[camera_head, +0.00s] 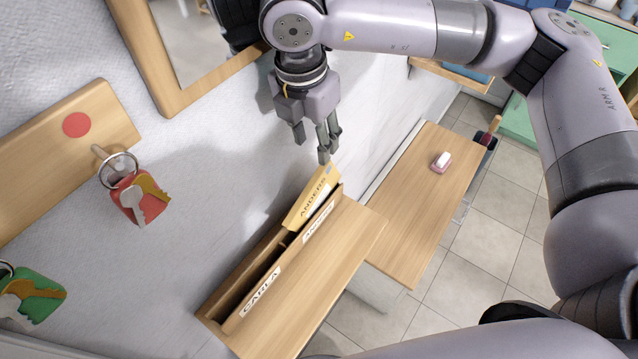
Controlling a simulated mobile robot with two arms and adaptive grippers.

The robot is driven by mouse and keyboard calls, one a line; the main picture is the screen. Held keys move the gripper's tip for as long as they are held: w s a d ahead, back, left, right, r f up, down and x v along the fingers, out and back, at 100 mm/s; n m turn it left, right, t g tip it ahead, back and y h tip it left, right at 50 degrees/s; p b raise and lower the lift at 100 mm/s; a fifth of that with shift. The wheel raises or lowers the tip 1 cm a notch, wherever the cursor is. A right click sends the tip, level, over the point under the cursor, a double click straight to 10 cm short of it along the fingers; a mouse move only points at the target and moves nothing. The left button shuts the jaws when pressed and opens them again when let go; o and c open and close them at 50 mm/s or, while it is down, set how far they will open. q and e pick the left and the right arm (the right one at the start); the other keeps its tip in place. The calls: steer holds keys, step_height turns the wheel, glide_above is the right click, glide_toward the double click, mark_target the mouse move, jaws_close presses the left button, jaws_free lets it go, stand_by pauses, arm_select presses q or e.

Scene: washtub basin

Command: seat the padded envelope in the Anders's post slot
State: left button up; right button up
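The padded envelope (312,197) is yellow and marked ANDERS. It stands in the rear part of the wooden post holder (240,290), behind the front label reading ANDERS (319,224), with its upper part sticking out above the front board. Its lower edge is hidden inside the slot. My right gripper (315,143) is just above the envelope's top right corner. Its fingers point down and look spread, with nothing seen between them. I cannot tell whether a fingertip touches the envelope. My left gripper is not in view.
The neighbouring slot bears a CARLA label (262,292). A key board (60,150) with red-tagged keys (137,198) and green-tagged keys (32,296) hangs at left. A mirror frame (150,60) is above. A lower wooden shelf (415,200) holds a pink-and-white item (441,162).

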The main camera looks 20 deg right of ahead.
mark_target(323, 176)
steer(key=shift+d+f, duration=0.25)
steer(key=shift+d, duration=0.05)
steer(key=f+p, duration=0.1)
steer(key=f, duration=0.1)
steer(key=f+p, duration=0.1)
steer(key=f, duration=0.1)
steer(key=w+f+p, duration=0.1)
steer(key=f, duration=0.1)
steer(key=shift+d, duration=0.3)
steer(key=shift+s+d+f+p, duration=0.1)
steer(key=shift+s+f+p, duration=0.05)
steer(key=shift+f+p, duration=0.3)
steer(key=f, duration=0.1)
steer(key=f+p, duration=0.1)
steer(key=f, duration=0.1)
steer(key=f+p, duration=0.1)
steer(key=shift+d+f, duration=0.15)
steer(key=shift+d, duration=0.15)
steer(key=shift+w+f, duration=0.2)
steer(key=shift+c, duration=0.6)
jaws_close()
